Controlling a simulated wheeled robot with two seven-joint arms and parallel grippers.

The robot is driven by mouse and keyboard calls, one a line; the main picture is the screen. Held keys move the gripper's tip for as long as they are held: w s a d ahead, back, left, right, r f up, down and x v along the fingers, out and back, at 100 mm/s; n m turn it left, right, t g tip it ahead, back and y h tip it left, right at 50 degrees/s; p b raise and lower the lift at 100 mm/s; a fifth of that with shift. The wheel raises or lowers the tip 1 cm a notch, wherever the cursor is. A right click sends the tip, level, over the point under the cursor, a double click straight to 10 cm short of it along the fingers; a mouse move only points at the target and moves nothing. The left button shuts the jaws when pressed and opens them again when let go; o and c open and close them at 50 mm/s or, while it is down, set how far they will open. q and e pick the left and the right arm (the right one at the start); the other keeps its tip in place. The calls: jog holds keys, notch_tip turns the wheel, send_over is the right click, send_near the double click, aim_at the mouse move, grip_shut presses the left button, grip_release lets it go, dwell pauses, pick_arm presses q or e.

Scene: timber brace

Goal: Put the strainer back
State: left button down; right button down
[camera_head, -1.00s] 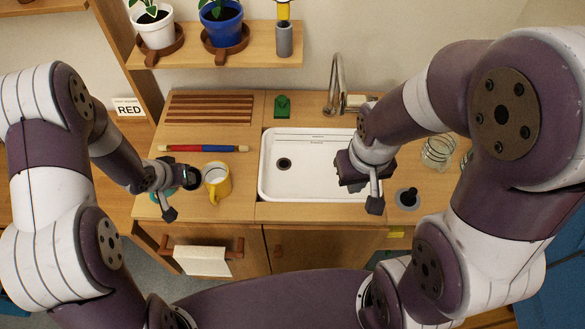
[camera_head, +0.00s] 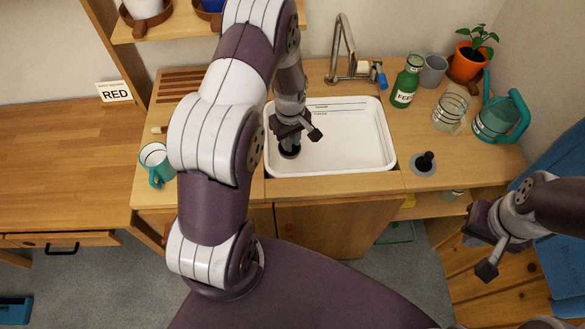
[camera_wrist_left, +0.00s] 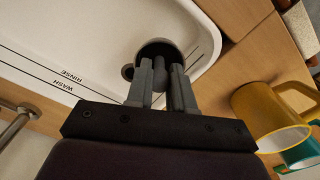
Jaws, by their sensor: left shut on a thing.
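My left gripper (camera_head: 289,140) is low over the white sink (camera_head: 345,160), near its left end. In the left wrist view its fingers (camera_wrist_left: 163,82) are closed on the upright knob of a dark round strainer (camera_wrist_left: 157,49). The strainer's dark disc (camera_head: 289,150) shows below the gripper in the head view. A small dark ring (camera_wrist_left: 127,72) shows beside the strainer on the sink floor, perhaps the drain, mostly hidden. I cannot tell whether the strainer touches the sink. My right gripper (camera_head: 477,226) is at the lower right, away from the counter; its fingers are unclear.
A teal mug (camera_head: 158,165) stands left of my left arm; a yellow mug (camera_wrist_left: 268,118) shows in the wrist view. Right of the sink are a black-knobbed round piece (camera_head: 424,161), green bottle (camera_head: 406,82), glass jar (camera_head: 451,108) and teal pitcher (camera_head: 502,117). The faucet (camera_head: 345,50) stands behind.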

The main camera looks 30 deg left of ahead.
aim_at(290, 153)
pick_arm(q)
notch_tip(290, 153, down, 9)
jog(key=shift+p, duration=0.35)
jog(key=shift+s, duration=0.1)
jog(key=shift+f, duration=0.2)
jog(key=c, duration=1)
grip_release()
jog(key=shift+r, duration=0.1)
jog(key=shift+r, duration=0.65)
notch_tip(290, 153, up, 13)
jog(key=d+m+b, duration=0.1)
jog(key=s+d+r+m+t, duration=0.1)
jog(key=s+d+r+m, duration=0.6)
jog(key=s+r+m, duration=0.3)
jog(key=s+r, duration=0.1)
jog(key=s, duration=0.2)
jog(key=shift+r+m, duration=0.3)
jog(key=shift+m, duration=0.1)
